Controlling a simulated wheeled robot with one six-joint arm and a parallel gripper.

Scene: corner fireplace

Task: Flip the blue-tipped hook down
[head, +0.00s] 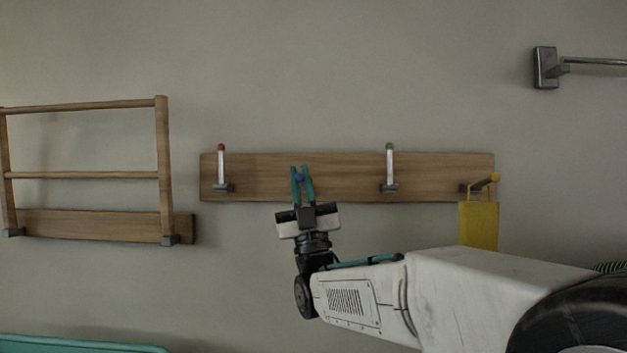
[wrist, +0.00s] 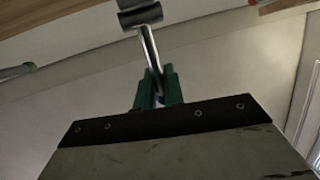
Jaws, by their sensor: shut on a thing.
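The blue-tipped hook shows as a small blue tip (head: 299,178) in front of the wooden rail (head: 345,178) in the head view. My gripper (head: 302,172) is at the rail with its two teal fingers closed around this tip. In the wrist view the hook's metal shank (wrist: 149,48) runs from its grey bracket into the green fingers (wrist: 158,88), with a bit of blue between them. The hook stands out from the rail rather than straight up like its neighbours. Its base is hidden behind my gripper in the head view.
A red-tipped hook (head: 221,168) and a green-tipped hook (head: 389,167) stand upright on either side. A yellow-tipped hook (head: 494,177) points outward with a yellow bag (head: 479,225) hanging there. A wooden rack (head: 162,170) is at left and a metal bar (head: 595,62) upper right.

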